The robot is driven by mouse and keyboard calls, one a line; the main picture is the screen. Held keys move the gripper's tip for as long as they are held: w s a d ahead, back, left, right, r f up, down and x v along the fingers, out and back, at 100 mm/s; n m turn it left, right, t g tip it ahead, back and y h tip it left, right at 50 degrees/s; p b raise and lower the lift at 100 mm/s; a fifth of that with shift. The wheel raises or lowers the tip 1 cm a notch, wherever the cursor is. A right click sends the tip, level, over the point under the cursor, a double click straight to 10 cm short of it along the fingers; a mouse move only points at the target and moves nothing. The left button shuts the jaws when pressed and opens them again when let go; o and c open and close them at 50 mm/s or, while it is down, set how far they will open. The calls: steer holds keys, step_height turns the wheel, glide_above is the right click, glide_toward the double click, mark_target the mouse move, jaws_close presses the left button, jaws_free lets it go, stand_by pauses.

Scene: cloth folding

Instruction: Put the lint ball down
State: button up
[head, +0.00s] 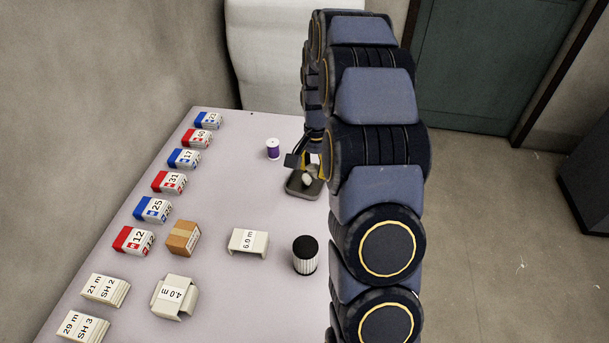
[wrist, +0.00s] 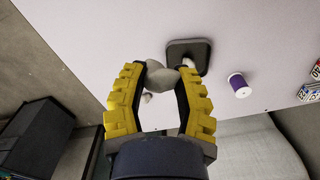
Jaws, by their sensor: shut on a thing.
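In the wrist view the ball overlaps the near edge of a small dark tray (wrist: 203,68). A pale piece shows inside the tray, partly hidden by the ball. A small white bit (wrist: 147,97) shows between the fingers, below the ball. In the head view my gripper (head: 308,166) is over the tray (head: 291,191), with a pale lump (head: 307,180) at the tray. I cannot tell whether the held ball touches the tray.
A purple spool (head: 273,149) stands left of the tray. A black-and-white ribbed cylinder (head: 305,255) and a 6.0 m holder (head: 248,241) are nearer. Red and blue numbered boxes (head: 168,182) line the table's left side. The table (head: 225,190) is clear between them.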

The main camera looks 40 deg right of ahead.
steer(key=w+d+f, duration=0.2)
steer(key=w+f, duration=0.1)
steer(key=w+d+f, duration=0.2)
steer(key=w, duration=0.2)
steer(key=w+d+f, duration=0.2)
steer(key=w+f, duration=0.1)
steer(key=shift+w+d+f, duration=0.2)
steer(key=shift+w+f, duration=0.1)
steer(key=shift+w, duration=0.1)
steer(key=shift+w+d+f, duration=0.25)
steer(key=shift+w+f, duration=0.15)
steer(key=shift+f, duration=1.7)
steer(key=shift+f, duration=0.3)
steer(key=shift+f, duration=0.3)
steer(key=o, duration=0.6)
steer(key=shift+r, duration=0.15)
